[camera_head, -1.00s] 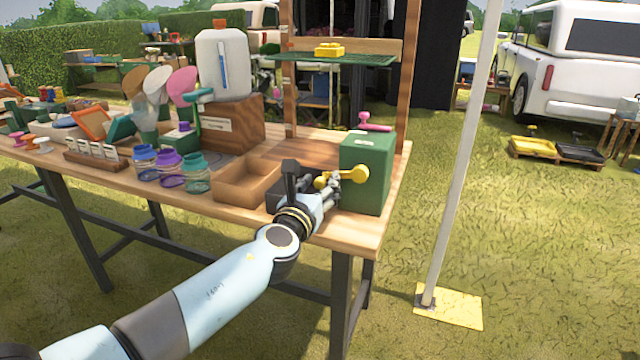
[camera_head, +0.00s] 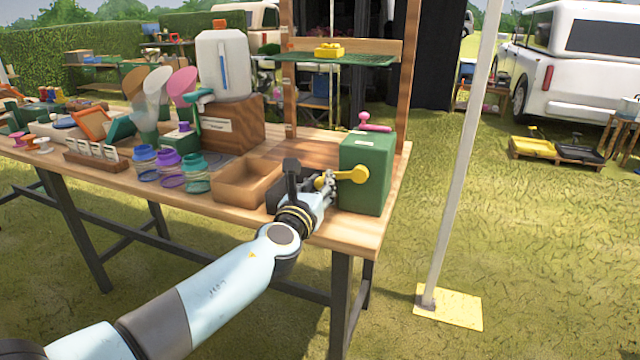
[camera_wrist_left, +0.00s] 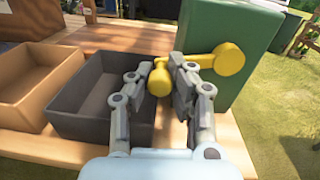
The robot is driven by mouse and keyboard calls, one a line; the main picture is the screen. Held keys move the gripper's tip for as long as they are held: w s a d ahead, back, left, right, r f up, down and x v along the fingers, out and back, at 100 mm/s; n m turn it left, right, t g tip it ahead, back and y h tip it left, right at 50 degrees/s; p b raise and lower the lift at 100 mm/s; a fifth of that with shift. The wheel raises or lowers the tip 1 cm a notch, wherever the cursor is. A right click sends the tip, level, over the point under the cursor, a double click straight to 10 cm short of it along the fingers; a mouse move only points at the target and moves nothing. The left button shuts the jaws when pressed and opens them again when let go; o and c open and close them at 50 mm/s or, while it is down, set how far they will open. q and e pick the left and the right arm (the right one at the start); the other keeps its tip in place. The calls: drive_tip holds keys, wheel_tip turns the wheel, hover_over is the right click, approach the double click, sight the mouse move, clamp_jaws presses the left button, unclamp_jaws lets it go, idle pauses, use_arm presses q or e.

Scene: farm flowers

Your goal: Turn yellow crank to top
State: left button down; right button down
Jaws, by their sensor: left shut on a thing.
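The yellow crank (camera_head: 353,174) is on the front face of the green box (camera_head: 366,178), which stands at the right end of the wooden table. Its arm points left from the hub. In the left wrist view the yellow crank (camera_wrist_left: 225,61) has its round hub at right and its knob between my fingers. My left gripper (camera_head: 326,181) is shut on the knob; it also shows in the left wrist view (camera_wrist_left: 160,80). My right gripper is not in view.
A dark grey tray (camera_wrist_left: 92,88) lies close beside my left gripper, with a brown open tray (camera_head: 247,183) to its left. Several colored jars (camera_head: 170,168) stand farther left. The table's front edge (camera_head: 330,245) is near.

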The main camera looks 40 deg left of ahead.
use_arm(q)
wheel_tip(320, 180, up, 2)
drive_tip(key=m+p, duration=0.2)
drive_tip(key=shift+a+m, duration=0.1)
drive_tip(key=shift+m, duration=0.2)
drive_tip(key=shift+r+m+p, duration=0.3)
drive_tip(key=shift+r+m, duration=0.15)
drive_tip(key=shift+m, duration=0.35)
drive_tip(key=shift+f, duration=0.1)
drive_tip(key=c, duration=1.1)
unclamp_jaws()
drive_tip(key=shift+c, duration=0.2)
drive_tip(key=shift+s, duration=0.25)
drive_tip(key=v, duration=1.1)
drive_tip(key=shift+s+d, duration=0.2)
drive_tip(key=shift+s, duration=0.05)
drive_tip(key=shift+f, duration=0.15)
